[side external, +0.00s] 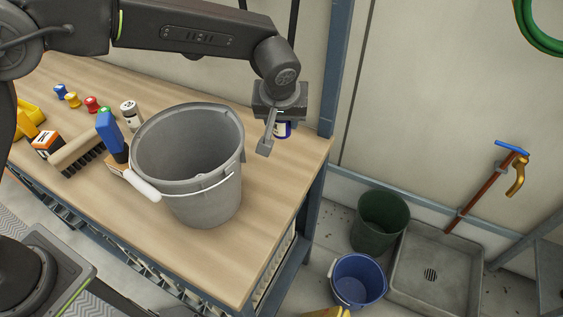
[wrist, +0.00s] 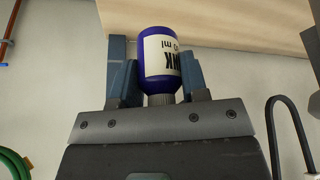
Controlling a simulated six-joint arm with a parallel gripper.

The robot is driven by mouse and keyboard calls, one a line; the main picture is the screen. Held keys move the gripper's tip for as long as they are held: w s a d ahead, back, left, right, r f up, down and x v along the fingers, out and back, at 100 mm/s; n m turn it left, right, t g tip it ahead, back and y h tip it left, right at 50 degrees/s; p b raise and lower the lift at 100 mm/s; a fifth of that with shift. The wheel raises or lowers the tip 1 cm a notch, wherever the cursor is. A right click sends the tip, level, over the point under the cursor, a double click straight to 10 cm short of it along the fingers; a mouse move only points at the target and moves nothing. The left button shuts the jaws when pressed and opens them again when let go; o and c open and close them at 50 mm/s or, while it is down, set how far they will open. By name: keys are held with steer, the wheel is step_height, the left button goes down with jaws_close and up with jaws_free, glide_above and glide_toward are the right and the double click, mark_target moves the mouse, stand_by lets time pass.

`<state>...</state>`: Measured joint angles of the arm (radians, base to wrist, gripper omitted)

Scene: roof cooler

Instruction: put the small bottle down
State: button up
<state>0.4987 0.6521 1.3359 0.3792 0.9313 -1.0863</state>
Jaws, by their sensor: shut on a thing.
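The small bottle (wrist: 160,58) is dark blue with a white label and a grey cap. In the wrist view it sits between the two fingers of my gripper (wrist: 156,78), which is shut on it. The cap points toward the gripper's palm. In the side view my gripper (side external: 270,128) points down near the far right corner of the wooden bench (side external: 262,212). There the bottle (side external: 284,130) shows only partly behind a finger. I cannot tell whether its base touches the bench top.
A large grey bucket (side external: 190,150) stands on the bench just left of my gripper. A brush (side external: 78,152), a blue-topped bottle (side external: 110,135), a small white bottle (side external: 131,115) and several coloured caps lie further left. The bench's right edge and a blue post (side external: 336,70) are close.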

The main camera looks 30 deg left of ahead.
step_height(320, 180, down, 10)
stand_by(0.5)
steer(key=shift+f, duration=0.15)
steer(key=o, duration=0.9)
steer(key=v, duration=1.2)
steer(key=shift+r, duration=0.25)
